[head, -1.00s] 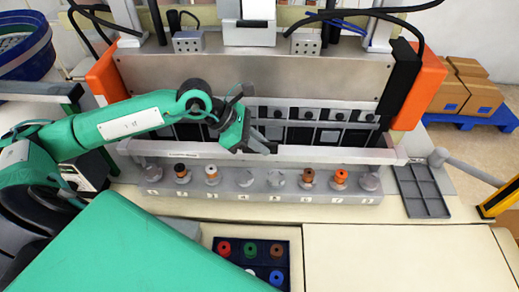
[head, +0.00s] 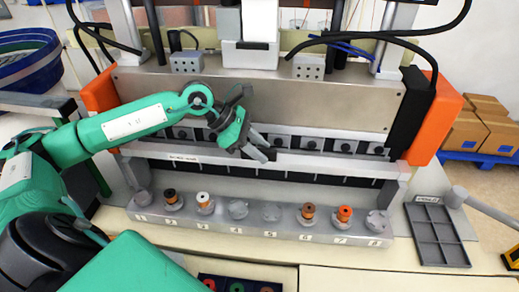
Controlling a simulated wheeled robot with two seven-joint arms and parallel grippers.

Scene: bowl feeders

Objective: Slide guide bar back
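The guide bar (head: 330,165) is a long pale metal bar with a small label. It runs across the front of the machine, behind the row of numbered posts (head: 240,228), with a clear gap between. My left gripper (head: 263,151) reaches in from the left. Its grey fingertips point down and right at the bar's upper edge near the middle and hide a piece of it. They look close together; whether they touch or clasp the bar is unclear. My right gripper is not in view.
Posts hold black, white-orange, brown and orange spools; others are bare. Orange end blocks (head: 435,115) flank the machine. A grey compartment tray (head: 438,235) lies at the right. A dark tray of coloured spools (head: 235,284) is cut off at the bottom.

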